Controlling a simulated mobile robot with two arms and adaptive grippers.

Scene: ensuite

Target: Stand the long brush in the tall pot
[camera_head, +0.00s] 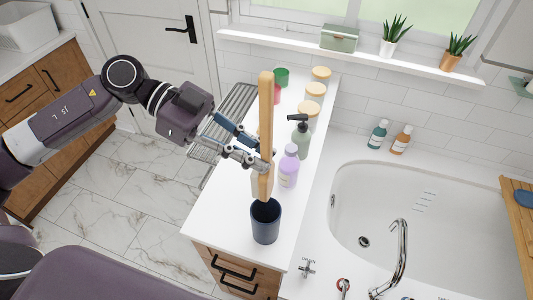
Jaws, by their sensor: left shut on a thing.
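The long brush (266,120) has a light wooden handle and stands close to upright. My left gripper (262,165) is shut on it at its lower part. The tall pot (265,226) is dark blue and stands near the front end of the white counter. The brush's lower end shows just above the pot's opening in the picture; I cannot tell whether it is inside the rim. My right gripper is not in view.
A lilac bottle (289,168) and a green pump bottle (300,138) stand close right of the brush. Jars with wooden lids (314,92) and a green cup (281,77) stand farther back. A bathtub (420,215) lies to the right.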

